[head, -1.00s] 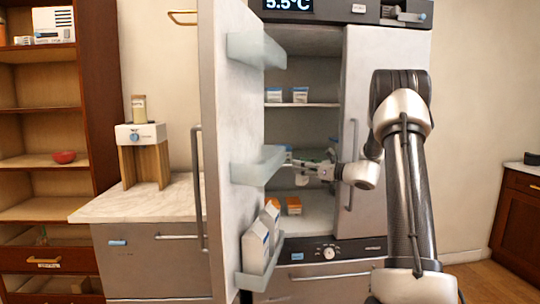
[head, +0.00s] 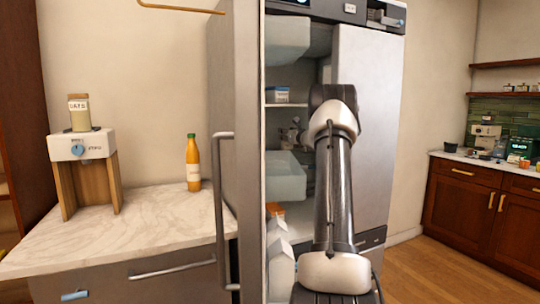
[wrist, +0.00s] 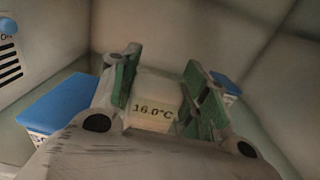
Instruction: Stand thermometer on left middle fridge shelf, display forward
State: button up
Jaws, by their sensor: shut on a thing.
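The thermometer (wrist: 155,88) is a small pale block with a "16.0°C" display. In the wrist view it sits between the green pads of my gripper (wrist: 160,92), which is shut on it. The display faces the wrist camera and reads upright. I cannot tell whether its base touches a shelf. In the head view my arm and the open fridge door hide the thermometer and most of the gripper. The fridge's left compartment shows as a narrow strip, with an upper shelf (head: 287,105); the middle shelf is largely hidden there.
Blue-lidded containers stand on both sides of my gripper in the wrist view, a large one left (wrist: 62,102) and another right (wrist: 226,84). The open door (head: 240,200) carries clear bins (head: 285,178) close to my arm. The counter (head: 130,220) holds an orange bottle (head: 192,162).

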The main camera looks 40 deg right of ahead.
aim_at(289, 149)
notch_tip(289, 149, down, 7)
jog(key=shift+f, duration=0.1)
dwell(0.4)
jog(key=o, duration=1.1)
jog(key=shift+o, duration=0.2)
jog(key=shift+s+a, duration=0.1)
jog(key=shift+s, duration=0.15)
jog(key=v, duration=1.1)
jog(key=shift+s, duration=0.25)
